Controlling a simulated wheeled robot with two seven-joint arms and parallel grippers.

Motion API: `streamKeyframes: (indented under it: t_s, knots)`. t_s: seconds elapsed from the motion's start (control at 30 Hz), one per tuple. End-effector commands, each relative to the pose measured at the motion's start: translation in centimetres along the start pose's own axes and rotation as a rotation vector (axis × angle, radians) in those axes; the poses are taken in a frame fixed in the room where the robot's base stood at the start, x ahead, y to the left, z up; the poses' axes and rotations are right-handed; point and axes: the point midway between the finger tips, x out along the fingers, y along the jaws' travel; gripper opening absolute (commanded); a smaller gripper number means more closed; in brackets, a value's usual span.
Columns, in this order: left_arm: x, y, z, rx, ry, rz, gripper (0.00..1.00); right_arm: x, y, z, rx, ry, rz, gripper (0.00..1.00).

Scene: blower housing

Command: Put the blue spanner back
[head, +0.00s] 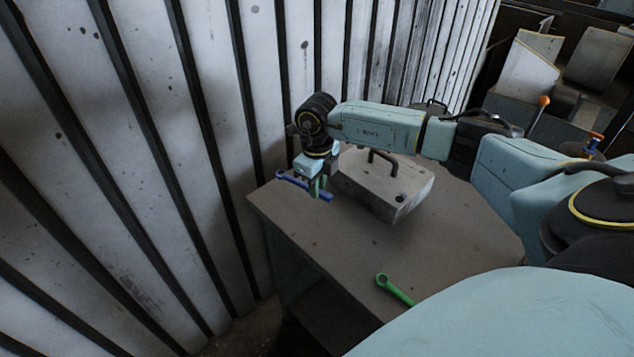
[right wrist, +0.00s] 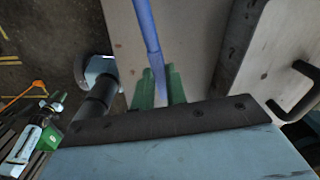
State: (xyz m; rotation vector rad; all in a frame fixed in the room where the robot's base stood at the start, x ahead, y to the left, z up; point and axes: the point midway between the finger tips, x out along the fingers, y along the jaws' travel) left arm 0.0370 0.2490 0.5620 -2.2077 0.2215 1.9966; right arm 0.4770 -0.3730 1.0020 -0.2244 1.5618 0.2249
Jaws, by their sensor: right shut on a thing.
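My right gripper (head: 319,187) is shut on the blue spanner (head: 291,179), close to the table's far left corner. The spanner sticks out on both sides of the green fingers, with its ring end to the left towards the wall. In the right wrist view the blue spanner (right wrist: 149,32) runs up from between the green fingertips (right wrist: 160,84). I cannot tell whether the spanner touches the tabletop. A green spanner (head: 395,289) lies on the table (head: 345,236) near its front edge. My left gripper is not in view.
A grey box with a black handle (head: 388,187) stands on the table just right of my right gripper. A white ribbed wall (head: 215,110) rises close behind and left of the table. The middle of the tabletop is clear. An orange-tipped handle (head: 544,101) shows at the right.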

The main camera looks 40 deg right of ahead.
Motion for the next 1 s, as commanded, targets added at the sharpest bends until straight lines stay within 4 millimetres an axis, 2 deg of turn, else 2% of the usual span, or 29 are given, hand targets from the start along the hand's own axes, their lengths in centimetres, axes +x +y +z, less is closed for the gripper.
streamKeyframes:
  t_s: [0.27, 0.7, 1.0]
  knots:
    - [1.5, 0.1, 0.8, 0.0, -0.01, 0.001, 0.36, 1.9, 0.0, 0.0, 0.0, 0.001, 0.0, 0.0]
    - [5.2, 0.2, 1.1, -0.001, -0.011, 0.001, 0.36, 6.9, 0.0, 0.0, -0.001, 0.0, -0.001, 0.0]
    - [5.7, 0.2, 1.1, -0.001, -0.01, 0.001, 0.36, 7.7, 0.0, 0.0, -0.002, 0.0, -0.001, 0.0]
